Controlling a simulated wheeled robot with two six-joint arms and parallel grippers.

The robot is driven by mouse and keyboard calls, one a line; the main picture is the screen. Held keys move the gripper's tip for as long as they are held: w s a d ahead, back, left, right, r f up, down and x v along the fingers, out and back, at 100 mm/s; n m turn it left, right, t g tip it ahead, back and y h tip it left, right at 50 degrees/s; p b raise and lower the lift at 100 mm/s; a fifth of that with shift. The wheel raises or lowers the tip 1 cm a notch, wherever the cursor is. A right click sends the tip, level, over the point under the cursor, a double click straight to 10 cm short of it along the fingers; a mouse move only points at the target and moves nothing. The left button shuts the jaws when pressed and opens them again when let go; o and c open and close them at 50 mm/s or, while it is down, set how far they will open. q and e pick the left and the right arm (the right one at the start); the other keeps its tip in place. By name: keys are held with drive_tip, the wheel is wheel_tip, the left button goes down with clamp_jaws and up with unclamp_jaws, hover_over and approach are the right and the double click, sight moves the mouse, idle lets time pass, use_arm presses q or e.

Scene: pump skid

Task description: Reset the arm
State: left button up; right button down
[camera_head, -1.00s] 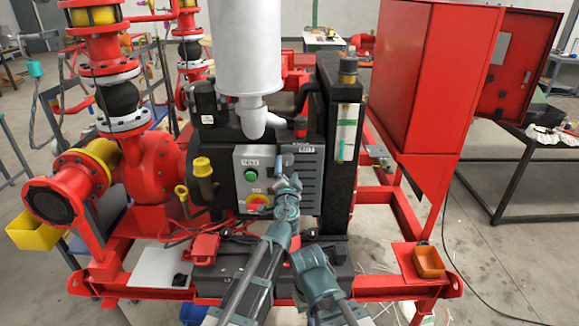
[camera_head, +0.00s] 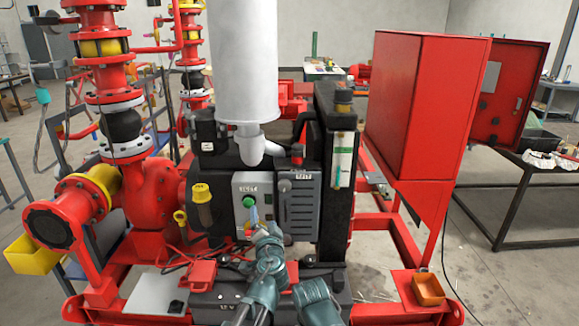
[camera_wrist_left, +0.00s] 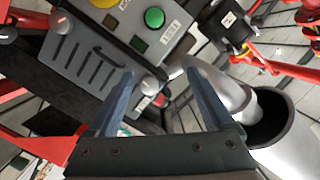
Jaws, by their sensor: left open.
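My left gripper (camera_head: 256,217) is low in front of the pump skid's control panel (camera_head: 243,187), near the panel's green button (camera_head: 249,201). In the left wrist view its two blue-grey fingers (camera_wrist_left: 160,98) are spread apart with nothing held between them. The panel, tilted in that view, lies beyond the fingers with its green button (camera_wrist_left: 154,18) and a yellow round piece. A grey louvered cover (camera_head: 298,208) with a round knob is beside the panel. Part of my right arm shows at the bottom of the head view; its gripper does not show.
A white cylinder (camera_head: 243,65) with a pipe stands above the panel. Red pump piping (camera_head: 153,190) is at the left, and a red cabinet (camera_head: 415,105) with an open door at the right. An orange tray (camera_head: 428,290) sits on the red frame.

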use_arm(q)
drive_tip(key=s+a+f+n+g+y, duration=0.2)
drive_tip(key=s+a+f+n+g, duration=0.5)
drive_tip(key=s+a+f+g, duration=0.7)
drive_tip(key=s+d+f+g+h, duration=0.2)
drive_tip(key=s+d+f+h, duration=0.35)
drive_tip(key=s, duration=0.25)
drive_tip(key=s+d+m+y, duration=0.1)
drive_tip(key=s+d+m, duration=0.2)
drive_tip(key=s+d, duration=0.3)
drive_tip(key=d, duration=0.5)
drive_tip(key=shift+f+m+g, duration=0.2)
drive_tip(key=shift+m+g, duration=0.1)
drive_tip(key=shift+g, duration=0.1)
drive_tip(key=shift+y, duration=0.25)
